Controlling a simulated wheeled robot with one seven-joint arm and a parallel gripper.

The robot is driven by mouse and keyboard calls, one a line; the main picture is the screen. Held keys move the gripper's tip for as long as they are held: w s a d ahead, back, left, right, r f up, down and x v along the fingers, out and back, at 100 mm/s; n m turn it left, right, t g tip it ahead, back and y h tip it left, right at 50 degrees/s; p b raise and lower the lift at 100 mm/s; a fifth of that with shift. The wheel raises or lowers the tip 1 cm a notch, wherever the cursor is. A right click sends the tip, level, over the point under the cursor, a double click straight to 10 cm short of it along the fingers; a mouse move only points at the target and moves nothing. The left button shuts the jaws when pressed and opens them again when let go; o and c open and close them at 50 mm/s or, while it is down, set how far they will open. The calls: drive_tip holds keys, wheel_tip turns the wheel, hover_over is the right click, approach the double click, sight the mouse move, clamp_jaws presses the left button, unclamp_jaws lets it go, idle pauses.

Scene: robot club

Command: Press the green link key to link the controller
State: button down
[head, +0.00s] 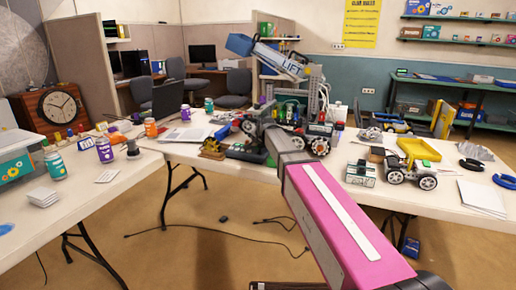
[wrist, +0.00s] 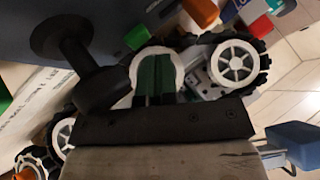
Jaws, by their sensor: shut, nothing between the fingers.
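My gripper (wrist: 154,84) is shut and empty in the wrist view, its two dark green fingertips side by side in front of a wheeled robot's wheel. In the head view my pink and grey arm reaches over the table and hides the fingertips. A small bright green piece (head: 426,163) sits on a wheeled vehicle (head: 399,178) with a yellow tray, right of my arm. I cannot tell which green piece is the link key, nor identify the controller for sure.
A wheeled robot (head: 318,142) stands just beyond my arm, below a blue lift arm (head: 270,53). A small box with a pale front (head: 361,173) stands left of the vehicle. Bottles, papers and parts crowd the white table (head: 290,183). A cable (head: 190,227) lies on the floor.

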drive_tip(key=shift+s+a+f+g, duration=0.35)
drive_tip(key=shift+s+f, duration=0.2)
drive_tip(key=shift+f, duration=0.25)
drive_tip(key=shift+s+a+r, duration=0.1)
drive_tip(key=shift+r, duration=0.05)
drive_tip(key=shift+w+r, duration=0.1)
drive_tip(key=shift+w, duration=0.15)
drive_tip(key=shift+w+r, duration=0.2)
drive_tip(key=shift+r, duration=0.25)
drive_tip(key=shift+a+r, duration=0.2)
drive_tip(key=shift+r, duration=0.55)
drive_tip(key=shift+d+r, duration=0.25)
drive_tip(key=shift+r, duration=1.05)
drive_tip(key=shift+d, duration=0.1)
